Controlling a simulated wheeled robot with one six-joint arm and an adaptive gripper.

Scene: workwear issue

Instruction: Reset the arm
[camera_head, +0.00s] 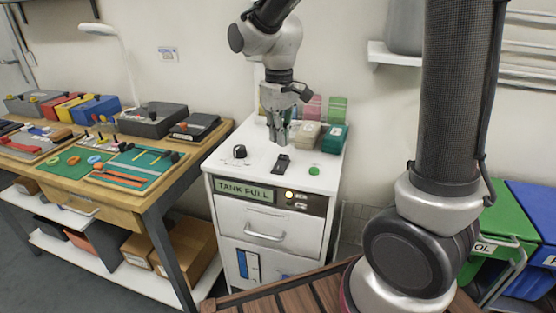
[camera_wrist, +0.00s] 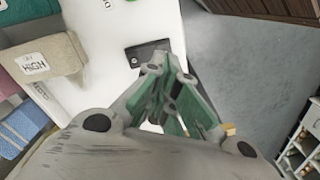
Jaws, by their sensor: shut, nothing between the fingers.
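My gripper (camera_head: 279,138) hangs pointing down above the white cabinet top, its fingers together with nothing between them. In the wrist view my gripper (camera_wrist: 168,72) shows its fingertips close together near a dark device (camera_wrist: 149,54) on the white top. In the head view this black switch-like device (camera_head: 282,163) lies just in front of and below the fingers. I cannot tell the exact gap between the fingertips and the cabinet top.
The white cabinet (camera_head: 227,187) carries a black knob (camera_head: 239,151), a green button (camera_head: 314,170), and beige (camera_head: 307,136) and green boxes (camera_head: 334,137). A wooden workbench (camera_head: 130,205) with tool trays stands left. Green (camera_head: 505,220) and blue bins (camera_head: 535,210) stand right.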

